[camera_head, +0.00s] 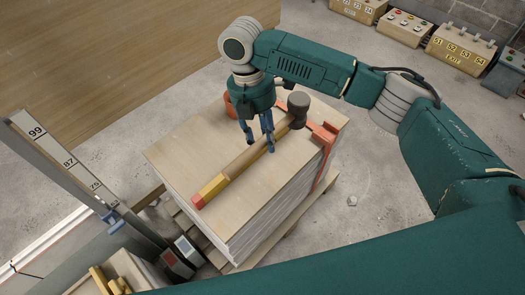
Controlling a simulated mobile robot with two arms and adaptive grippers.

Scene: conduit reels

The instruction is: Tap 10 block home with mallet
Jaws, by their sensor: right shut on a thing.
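The mallet lies slantwise above or on the pale board stack (185,150); I cannot tell whether it touches. Its dark head (299,103) is at the upper right, and its wooden handle (240,163) runs down left to a yellow grip (214,186) with a red end. My right gripper (260,147) comes down from above and is shut on the handle, nearer the head. I cannot make out a block marked 10. My left gripper is not in view.
An orange strap (323,165) wraps the stack's right side, and an orange object (229,104) stands behind my gripper. Dark and silver blocks (182,257) sit near the post. Labelled boxes (460,50) line the back wall. The concrete floor right of the stack is mostly clear.

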